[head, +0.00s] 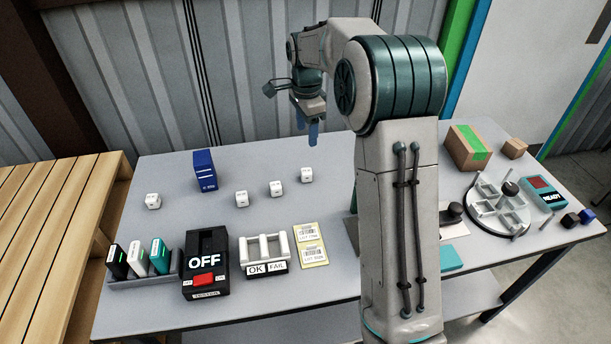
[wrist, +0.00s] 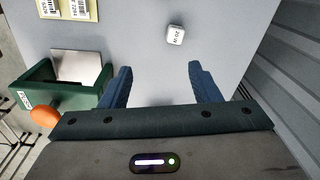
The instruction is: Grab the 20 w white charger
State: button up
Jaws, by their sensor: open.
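A small white charger (wrist: 175,36) with a dark label that seems to read 20 W lies on the table in the wrist view, just beyond my fingertips. My gripper (wrist: 157,70) is open with nothing between its blue fingers. In the head view my gripper (head: 307,126) hangs above the table's back edge. Several white chargers stand on the table there: one at far left (head: 153,201), two in the middle (head: 241,198) (head: 277,189), and one (head: 306,174) closest below my gripper. Their labels are too small to read in the head view.
A blue box (head: 205,171) stands behind the chargers. In front are a rack of chargers (head: 138,258), a black tester marked OFF (head: 206,271) and an OK/FAIL tray (head: 265,254). A green bin (wrist: 52,97) with an orange knob (wrist: 46,116) is left of my fingers.

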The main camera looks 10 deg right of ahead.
jog(key=w+f+m, duration=0.3)
jog(key=w+f, duration=0.2)
send_over(305, 171)
jog(key=w, duration=0.1)
notch_tip(305, 171, down, 9)
jog(key=shift+r, duration=0.2)
jog(key=f, duration=0.4)
jog(key=shift+s+f, duration=0.1)
jog(key=shift+s, duration=0.3)
jog(key=shift+f, duration=0.6)
jog(key=c, duration=1.1)
